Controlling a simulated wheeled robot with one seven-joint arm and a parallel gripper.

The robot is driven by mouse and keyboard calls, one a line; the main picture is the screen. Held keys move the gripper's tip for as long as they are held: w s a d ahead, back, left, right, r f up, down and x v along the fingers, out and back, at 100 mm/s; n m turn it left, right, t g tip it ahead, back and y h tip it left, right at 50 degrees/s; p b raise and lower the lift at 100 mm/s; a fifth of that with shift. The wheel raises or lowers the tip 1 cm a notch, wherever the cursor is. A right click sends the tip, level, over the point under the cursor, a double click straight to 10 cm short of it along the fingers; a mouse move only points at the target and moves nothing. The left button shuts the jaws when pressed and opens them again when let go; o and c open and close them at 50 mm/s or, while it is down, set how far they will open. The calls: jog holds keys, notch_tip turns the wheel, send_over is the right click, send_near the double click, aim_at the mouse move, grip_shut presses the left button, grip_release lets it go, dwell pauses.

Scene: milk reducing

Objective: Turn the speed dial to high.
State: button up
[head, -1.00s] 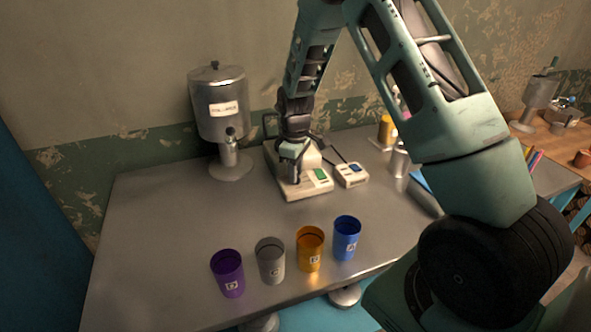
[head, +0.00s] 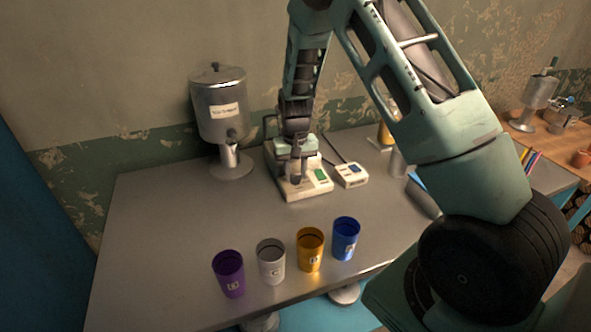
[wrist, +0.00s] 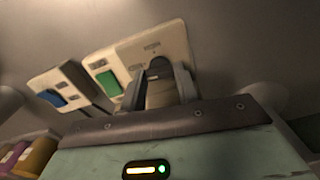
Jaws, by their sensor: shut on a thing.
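A cream-coloured device (head: 307,190) with a green panel stands on the metal table near the wall. It also shows in the wrist view (wrist: 172,42), with its green panel (wrist: 107,83) left of my fingers and small printed markings above them. My gripper (head: 296,179) points down onto the device's top face. In the wrist view, my gripper (wrist: 160,88) is shut on a dark, rounded speed dial (wrist: 158,66). The fingers hide most of the dial, and I cannot read its setting or the markings. In the head view the dial is hidden behind my gripper.
A smaller cream box (head: 351,174) with a blue panel stands right of the device. A metal dispenser (head: 222,110) stands to the left. Purple (head: 229,275), grey (head: 271,262), orange (head: 310,250) and blue (head: 345,239) cups line the front edge. The left tabletop is clear.

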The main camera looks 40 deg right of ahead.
jog(key=m+p, duration=0.1)
jog(key=m, duration=0.3)
jog(key=shift+r+m, duration=0.1)
jog(key=shift+m, duration=0.2)
jog(key=m+p, duration=0.1)
jog(key=m, duration=0.2)
jog(key=shift+m, duration=0.4)
jog(key=m+p, duration=0.2)
jog(key=m, duration=0.2)
jog(key=shift+m+p, duration=0.75)
jog(key=shift+m, duration=1.25)
jog(key=o, duration=0.7)
notch_tip(320, 180, up, 17)
jog(key=b, duration=0.2)
jog(key=shift+r, duration=0.15)
